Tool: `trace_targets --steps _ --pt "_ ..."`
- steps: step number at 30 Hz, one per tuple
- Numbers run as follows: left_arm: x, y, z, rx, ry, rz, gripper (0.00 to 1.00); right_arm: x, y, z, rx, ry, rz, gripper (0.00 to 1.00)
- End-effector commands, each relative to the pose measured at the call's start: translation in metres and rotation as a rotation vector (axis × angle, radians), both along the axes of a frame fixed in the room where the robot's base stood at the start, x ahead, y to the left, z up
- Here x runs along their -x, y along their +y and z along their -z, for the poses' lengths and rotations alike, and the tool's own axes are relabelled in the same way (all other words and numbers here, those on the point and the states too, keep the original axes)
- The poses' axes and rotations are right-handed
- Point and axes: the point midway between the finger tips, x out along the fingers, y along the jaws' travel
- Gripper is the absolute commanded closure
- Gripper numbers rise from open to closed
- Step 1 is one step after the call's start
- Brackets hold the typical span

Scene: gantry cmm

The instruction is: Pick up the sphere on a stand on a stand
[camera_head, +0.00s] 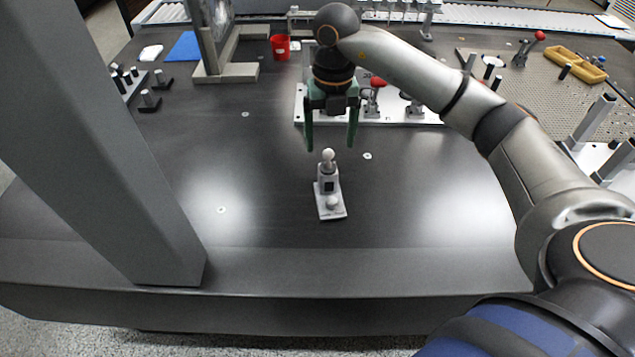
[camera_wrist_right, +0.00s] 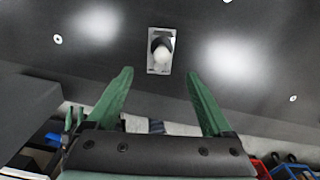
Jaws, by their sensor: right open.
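The sphere on a stand (camera_head: 328,157) is a small white ball on a short grey post, upright on a light rectangular base plate (camera_head: 331,212) on the dark table. In the right wrist view the white sphere (camera_wrist_right: 161,54) shows from above, ahead of the fingertips and between their lines. My right gripper (camera_head: 331,145) is open with green fingers pointing down; in the head view its tips appear just above and either side of the ball. In the right wrist view the open fingers (camera_wrist_right: 158,72) hold nothing. My left gripper does not show.
The dark table (camera_head: 430,200) is clear around the stand. A large grey column (camera_head: 100,150) stands at left. Behind are a white fixture plate (camera_head: 420,115) with clamps, a red cup (camera_head: 280,46), a blue sheet (camera_head: 185,47) and yellow trays (camera_head: 576,64).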

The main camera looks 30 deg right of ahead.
Motion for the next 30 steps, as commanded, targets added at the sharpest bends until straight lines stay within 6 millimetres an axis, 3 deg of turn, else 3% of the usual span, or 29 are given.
trace_targets --steps 10,20,30 --pt "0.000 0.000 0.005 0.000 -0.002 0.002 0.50 0.001 -0.003 0.056 0.011 0.005 0.007 0.15" --pt "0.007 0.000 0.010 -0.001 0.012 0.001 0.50 -0.001 -0.002 0.080 0.010 0.003 0.004 0.15" --pt "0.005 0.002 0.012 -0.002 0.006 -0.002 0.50 -0.004 -0.002 0.123 0.009 0.002 0.003 0.15"
